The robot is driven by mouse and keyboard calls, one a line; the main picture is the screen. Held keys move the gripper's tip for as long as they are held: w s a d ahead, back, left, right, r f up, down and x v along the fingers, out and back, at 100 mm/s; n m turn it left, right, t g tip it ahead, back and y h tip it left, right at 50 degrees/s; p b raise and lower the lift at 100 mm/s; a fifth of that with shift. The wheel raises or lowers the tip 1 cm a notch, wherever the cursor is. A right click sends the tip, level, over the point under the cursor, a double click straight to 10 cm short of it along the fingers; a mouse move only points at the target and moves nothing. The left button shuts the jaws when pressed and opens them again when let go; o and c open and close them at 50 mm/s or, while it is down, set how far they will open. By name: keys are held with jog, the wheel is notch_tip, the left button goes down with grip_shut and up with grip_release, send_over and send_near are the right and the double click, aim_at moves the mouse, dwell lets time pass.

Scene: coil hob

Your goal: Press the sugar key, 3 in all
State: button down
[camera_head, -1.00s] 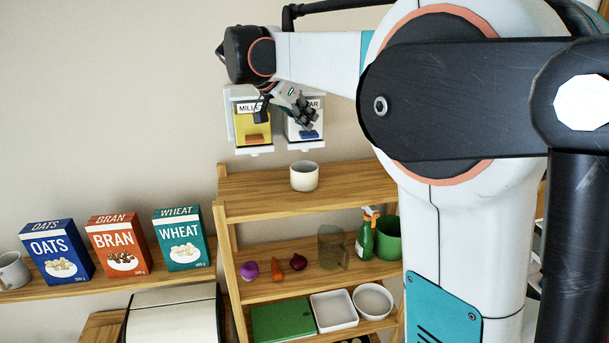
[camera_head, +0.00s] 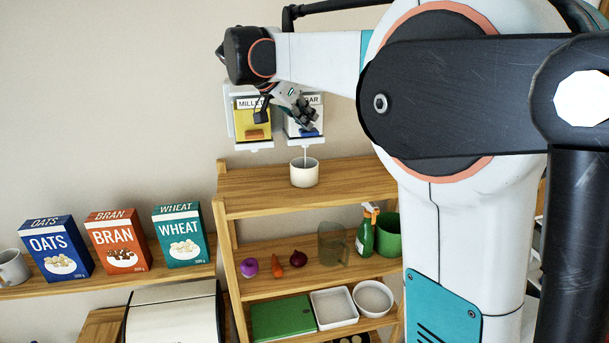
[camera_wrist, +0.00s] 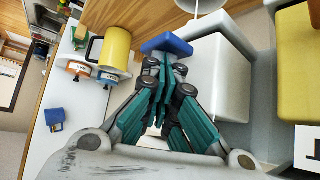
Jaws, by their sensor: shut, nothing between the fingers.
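My gripper (camera_head: 313,125) is shut and empty, in front of the dispenser. In the wrist view the fingertips (camera_wrist: 166,62) are at the blue key (camera_wrist: 168,46) and seem to touch it. A thin white stream runs from the dispenser down into a white cup (camera_head: 304,176) on the shelf top below. The cup's inside is mostly hidden.
A yellow millet dispenser (camera_head: 252,118) with an orange key hangs close on the left. The wooden shelf unit (camera_head: 250,190) below holds vegetables, a spray bottle (camera_head: 365,232), a green pot and dishes. Cereal boxes (camera_head: 118,243) stand at the left.

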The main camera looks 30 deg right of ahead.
jog(key=shift+f, duration=0.4)
jog(key=shift+r, duration=0.15)
jog(key=shift+r+p, duration=0.45)
jog(key=shift+r, duration=0.35)
jog(key=shift+f, duration=0.15)
jog(key=shift+f+b, duration=0.55)
jog(key=shift+f, duration=0.25)
jog(key=shift+r, duration=0.1)
jog(key=shift+r+p, duration=0.6)
jog(key=shift+r, duration=0.35)
